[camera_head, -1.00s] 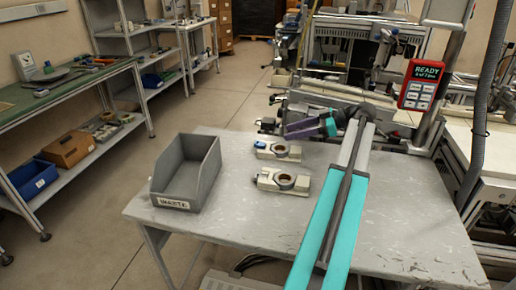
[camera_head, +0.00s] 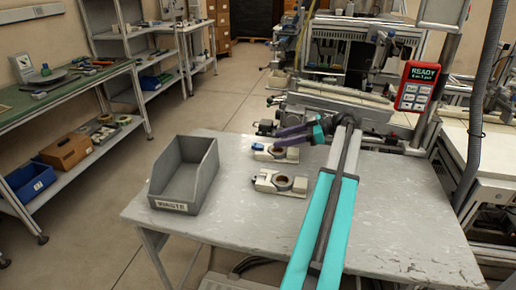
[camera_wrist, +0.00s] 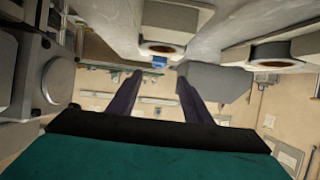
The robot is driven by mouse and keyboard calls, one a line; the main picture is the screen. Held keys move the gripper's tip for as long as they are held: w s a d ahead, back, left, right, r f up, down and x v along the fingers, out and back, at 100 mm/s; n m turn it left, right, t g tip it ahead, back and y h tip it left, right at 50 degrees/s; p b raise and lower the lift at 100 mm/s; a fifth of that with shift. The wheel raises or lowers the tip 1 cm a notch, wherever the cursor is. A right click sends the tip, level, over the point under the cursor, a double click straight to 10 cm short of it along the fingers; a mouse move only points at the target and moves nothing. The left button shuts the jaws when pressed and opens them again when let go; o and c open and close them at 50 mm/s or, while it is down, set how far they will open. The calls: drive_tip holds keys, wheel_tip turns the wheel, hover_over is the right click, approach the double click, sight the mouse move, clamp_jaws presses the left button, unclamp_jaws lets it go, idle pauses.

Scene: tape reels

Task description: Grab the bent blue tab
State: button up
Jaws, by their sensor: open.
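The blue tab (camera_head: 258,147) is a small blue patch at the left end of the far pale reel holder (camera_head: 275,154) on the grey table. It also shows in the wrist view (camera_wrist: 159,61), between my fingers and beyond their tips. Its bend is too small to make out. My gripper (camera_head: 279,137) has dark purple fingers and hangs above and behind the far holder. In the wrist view my gripper (camera_wrist: 158,77) is open, with a clear gap and nothing between its fingers. The tab appears apart from both fingers.
A second reel holder (camera_head: 265,180) lies nearer on the table. A grey waste bin (camera_head: 170,200) stands at the left and shows behind my right-hand finger in the wrist view (camera_wrist: 212,82). Machinery (camera_head: 330,105) borders the table's back. The front right table is clear.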

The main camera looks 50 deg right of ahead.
sight(255, 145)
drive_tip(key=shift+x, duration=1.9)
drive_tip(key=shift+p+x, duration=0.5)
drive_tip(key=shift+x, duration=2.1)
drive_tip(key=shift+d, duration=0.1)
drive_tip(key=c, duration=1.1)
drive_tip(key=shift+r, duration=0.1)
wheel_tip(255, 145, up, 10)
drive_tip(key=shift+b, duration=0.3)
